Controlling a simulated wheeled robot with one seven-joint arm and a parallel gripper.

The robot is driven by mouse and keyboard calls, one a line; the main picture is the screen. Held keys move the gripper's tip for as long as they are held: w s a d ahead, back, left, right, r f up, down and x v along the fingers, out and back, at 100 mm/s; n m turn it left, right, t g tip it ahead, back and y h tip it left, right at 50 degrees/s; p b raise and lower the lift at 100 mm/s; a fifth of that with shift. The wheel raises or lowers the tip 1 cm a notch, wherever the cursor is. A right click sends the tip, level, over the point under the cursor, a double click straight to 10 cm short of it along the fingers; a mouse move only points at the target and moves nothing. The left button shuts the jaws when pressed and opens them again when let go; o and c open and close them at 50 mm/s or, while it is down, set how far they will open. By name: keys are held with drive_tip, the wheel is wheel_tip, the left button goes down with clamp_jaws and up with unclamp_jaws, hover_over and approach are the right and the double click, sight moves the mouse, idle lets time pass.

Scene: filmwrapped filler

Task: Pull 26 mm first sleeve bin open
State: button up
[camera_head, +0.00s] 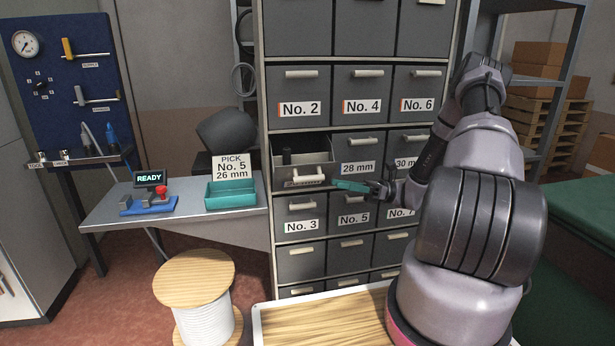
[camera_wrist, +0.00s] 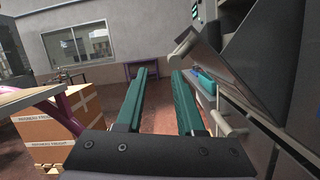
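The first bin (camera_head: 302,160) of the middle labelled row is pulled out of the grey cabinet. Its front leans forward, and its label is too foreshortened to read; the bins to its right read 28 mm (camera_head: 357,169) and 30 mm. A dark cylindrical item (camera_head: 287,156) shows inside. The bin's pale handle (camera_head: 308,178) is on its front. My gripper (camera_head: 338,185), with teal fingers, is just right of that handle, in front of the 28 mm bin. In the wrist view my gripper (camera_wrist: 162,74) is open with nothing between its fingers; the bin and handle appear at right, outside them.
A teal tray (camera_head: 231,203) and a "PICK No. 5 26 mm" sign (camera_head: 232,167) are on the side table at left. A READY display (camera_head: 149,178) stands beside them. A wooden-topped spool (camera_head: 195,275) and a wooden board (camera_head: 320,322) are in front of the cabinet.

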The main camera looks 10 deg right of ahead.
sight(309, 177)
drive_tip(key=a, duration=0.3)
drive_tip(key=w+a+r+m+t, duration=0.1)
drive_tip(key=a, duration=0.2)
drive_tip(key=w+a+r+m+t+y, duration=0.1)
drive_tip(key=a, duration=0.2)
drive_tip(key=shift+w+a, duration=0.25)
drive_tip(key=shift+a, duration=0.15)
clamp_jaws()
drive_tip(key=shift+w+r, duration=0.1)
idle(1.2)
